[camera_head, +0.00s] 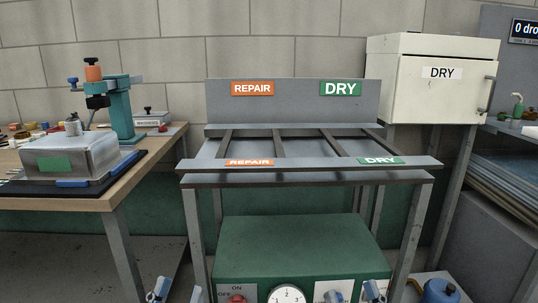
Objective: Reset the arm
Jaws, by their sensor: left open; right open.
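Only the tips of my two grippers show, at the bottom edge of the head view. My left gripper (177,293) is left of the green control box, with its two blue-and-grey fingertips apart and nothing seen between them. My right gripper (352,293) is in front of the right part of the control box, also open with no object seen in it. The rest of both arms is out of view.
A grey rack (310,178) with REPAIR and DRY signs stands empty above the green control box (295,240). A wooden workbench (160,150) with tools is left. A cream DRY cabinet (425,95) is right. A blue object (440,291) lies low at right.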

